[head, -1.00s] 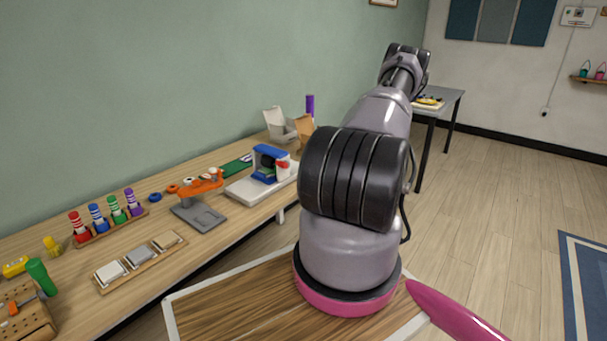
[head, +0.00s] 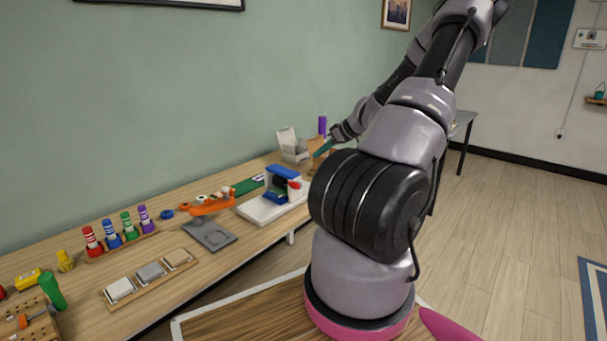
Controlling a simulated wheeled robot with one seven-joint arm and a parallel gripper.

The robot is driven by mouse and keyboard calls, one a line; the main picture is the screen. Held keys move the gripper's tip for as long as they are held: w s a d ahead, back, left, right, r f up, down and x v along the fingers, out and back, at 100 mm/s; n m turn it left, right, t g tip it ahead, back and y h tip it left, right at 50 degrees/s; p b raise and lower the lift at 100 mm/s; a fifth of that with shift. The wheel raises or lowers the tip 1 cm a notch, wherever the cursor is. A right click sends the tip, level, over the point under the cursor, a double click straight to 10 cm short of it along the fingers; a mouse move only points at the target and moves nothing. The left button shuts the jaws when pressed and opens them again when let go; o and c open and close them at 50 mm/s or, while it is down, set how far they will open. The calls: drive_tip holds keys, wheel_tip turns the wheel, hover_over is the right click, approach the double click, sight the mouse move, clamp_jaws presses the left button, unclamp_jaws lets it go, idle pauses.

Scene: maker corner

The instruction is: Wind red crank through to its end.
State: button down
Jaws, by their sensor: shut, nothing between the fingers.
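The red crank (head: 295,185) is a small red part on the right side of a blue machine (head: 278,174). The machine stands on a white base (head: 262,209) on the long wooden bench. My gripper (head: 318,153) shows small at the end of my arm, above and to the right of the crank in the picture, with teal fingers pointing down and left. It is shut and empty, apart from the crank. The crank's exact angle is too small to tell.
An open box (head: 292,144), a brown box (head: 318,161) and a purple cylinder (head: 322,125) stand near my gripper at the bench's far end. An orange tool (head: 212,204) on a grey plate (head: 210,236) stands left of the machine. A green board (head: 247,186) lies behind it.

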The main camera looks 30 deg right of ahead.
drive_tip(key=s+f+x, duration=0.2)
drive_tip(key=x, duration=1)
drive_tip(key=shift+w+f, duration=0.2)
drive_tip(key=shift+f, duration=0.05)
drive_tip(key=shift+a+f, duration=0.1)
drive_tip(key=shift+a+h, duration=0.15)
drive_tip(key=shift+h, duration=0.15)
